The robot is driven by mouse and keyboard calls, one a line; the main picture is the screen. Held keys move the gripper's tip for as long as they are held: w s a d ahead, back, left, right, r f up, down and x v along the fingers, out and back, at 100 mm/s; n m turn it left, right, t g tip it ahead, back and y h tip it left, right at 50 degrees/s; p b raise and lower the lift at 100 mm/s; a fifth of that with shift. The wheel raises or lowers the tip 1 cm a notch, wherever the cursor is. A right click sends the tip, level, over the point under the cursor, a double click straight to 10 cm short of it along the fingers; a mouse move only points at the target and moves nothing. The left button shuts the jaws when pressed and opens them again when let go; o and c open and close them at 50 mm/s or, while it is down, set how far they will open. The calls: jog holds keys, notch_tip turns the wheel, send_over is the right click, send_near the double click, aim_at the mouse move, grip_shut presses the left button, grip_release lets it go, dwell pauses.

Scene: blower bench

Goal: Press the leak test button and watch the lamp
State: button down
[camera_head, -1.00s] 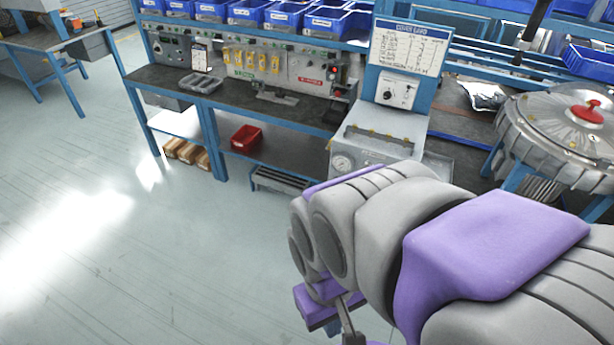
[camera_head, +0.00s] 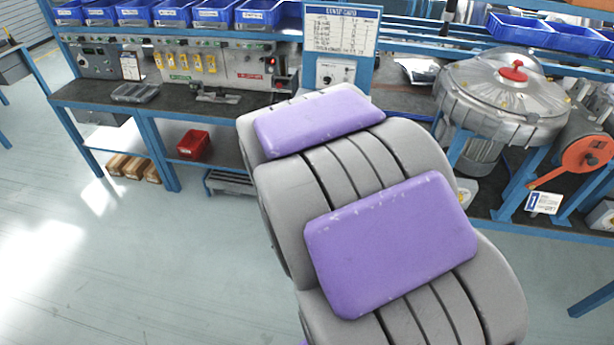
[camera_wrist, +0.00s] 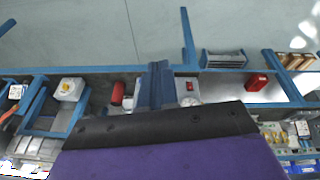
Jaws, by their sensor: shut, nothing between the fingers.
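In the wrist view, my gripper (camera_wrist: 159,66) shows as two dark blue fingers held together, with nothing between them. The fingers overlap the edge of a blue bench. Just right of them is a small red square part (camera_wrist: 189,86) on a pale unit; I cannot tell whether it is the leak test button or the lamp. In the head view, my arm hides the gripper and most of the grey unit below the chart. A white panel with a dark knob (camera_head: 336,73) shows above my arm. No label reading leak test is legible.
A control panel (camera_head: 240,62) with yellow tags stands at the back left. A round metal housing with a red knob (camera_head: 513,72) sits at the right, near an orange-red lever part (camera_head: 587,155). A red bin (camera_head: 193,145) is on the lower shelf. The floor at the left is clear.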

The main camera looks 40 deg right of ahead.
jog(key=w+d+f+m+t+h+b, duration=0.1)
jog(key=w+d+f+m+t, duration=0.15)
jog(key=w+d+f, duration=0.45)
jog(key=w+d+f+m+t+h+b, duration=0.1)
jog(key=w+d+f+m, duration=0.25)
jog(key=w+d, duration=0.4)
jog(key=shift+w+d+f+m+t+y+b, duration=0.4)
jog(key=shift+w+d+f+m+t, duration=0.75)
jog(key=shift+f, duration=1.8)
jog(key=shift+w+d+f+m+t+y+b, duration=0.15)
jog(key=shift+w+d+f+m+t+y, duration=0.4)
jog(key=shift+f+m+t, duration=1.35)
jog(key=shift+w+d+f+m+t+y+b, duration=0.35)
jog(key=shift+w+d+f+m+t, duration=0.9)
jog(key=shift+f, duration=2.8)
jog(key=w+d+g, duration=0.1)
jog(key=w+d, duration=0.4)
jog(key=d, duration=0.1)
jog(key=shift+d+m, duration=0.4)
